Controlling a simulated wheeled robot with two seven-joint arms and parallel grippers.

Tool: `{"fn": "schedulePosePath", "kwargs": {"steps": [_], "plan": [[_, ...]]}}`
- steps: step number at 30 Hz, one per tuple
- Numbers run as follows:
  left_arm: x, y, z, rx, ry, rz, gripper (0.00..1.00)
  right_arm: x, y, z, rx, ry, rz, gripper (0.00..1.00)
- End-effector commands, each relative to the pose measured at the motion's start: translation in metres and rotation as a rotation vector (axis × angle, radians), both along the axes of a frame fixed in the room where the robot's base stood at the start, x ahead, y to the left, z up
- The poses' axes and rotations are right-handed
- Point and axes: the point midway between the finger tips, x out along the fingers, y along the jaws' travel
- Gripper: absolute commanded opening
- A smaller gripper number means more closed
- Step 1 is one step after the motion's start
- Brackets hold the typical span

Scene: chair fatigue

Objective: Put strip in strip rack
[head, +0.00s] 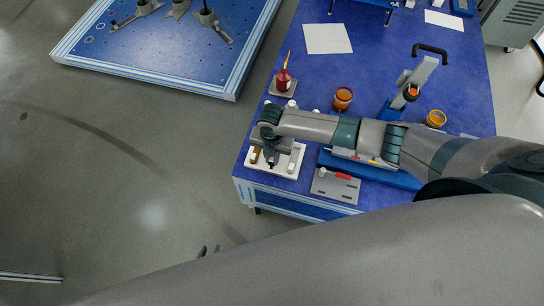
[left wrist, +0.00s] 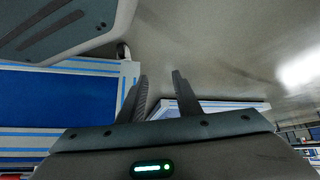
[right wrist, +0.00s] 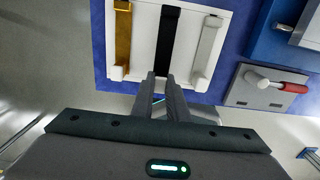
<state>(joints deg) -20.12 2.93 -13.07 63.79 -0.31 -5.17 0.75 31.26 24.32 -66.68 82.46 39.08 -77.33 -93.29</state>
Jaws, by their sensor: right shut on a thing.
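The white strip rack (right wrist: 143,35) lies near the table's front left corner. It also shows in the head view (head: 281,165), partly covered by my right arm. A gold strip (right wrist: 123,38) and a light grey strip (right wrist: 209,45) lie in it, each with a white end piece. A black strip (right wrist: 168,38) lies between them, over the rack's middle. My right gripper (right wrist: 162,80) is shut on the black strip's near end. Whether the strip is fully seated, I cannot tell. My left gripper (left wrist: 161,78) is open and empty, away from the table over the floor; its fingertips show in the head view (head: 208,250).
A red bottle (head: 283,80), an amber jar (head: 342,98) and a grey stand (head: 417,78) are farther back. Another blue table (head: 190,50) stands at the upper left.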

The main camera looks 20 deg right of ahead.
Motion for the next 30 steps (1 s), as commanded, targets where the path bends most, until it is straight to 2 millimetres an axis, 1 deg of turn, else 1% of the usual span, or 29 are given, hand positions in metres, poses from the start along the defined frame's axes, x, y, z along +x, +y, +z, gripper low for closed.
{"fn": "schedulePosePath", "kwargs": {"steps": [5, 13, 19, 27, 30], "plan": [[-0.005, 0.005, -0.001, 0.006, 0.006, -0.003, 0.31, 0.0, 0.0, 0.0, 0.0, 0.0, 0.0, 0.0], [-0.003, 0.014, 0.003, 0.018, 0.003, -0.007, 0.31, 0.0, 0.0, 0.001, 0.0, 0.0, 0.0, 0.0], [0.003, 0.011, 0.004, 0.015, -0.004, -0.006, 0.31, 0.0, 0.0, 0.0, 0.0, 0.0, 0.0, 0.0], [0.008, 0.003, 0.006, 0.003, -0.01, -0.002, 0.31, 0.0, 0.0, 0.0, 0.0, 0.0, 0.0, 0.0], [0.002, 0.003, 0.005, 0.004, -0.004, -0.001, 0.31, 0.0, 0.0, 0.0, 0.0, 0.0, 0.0, 0.0]]}}
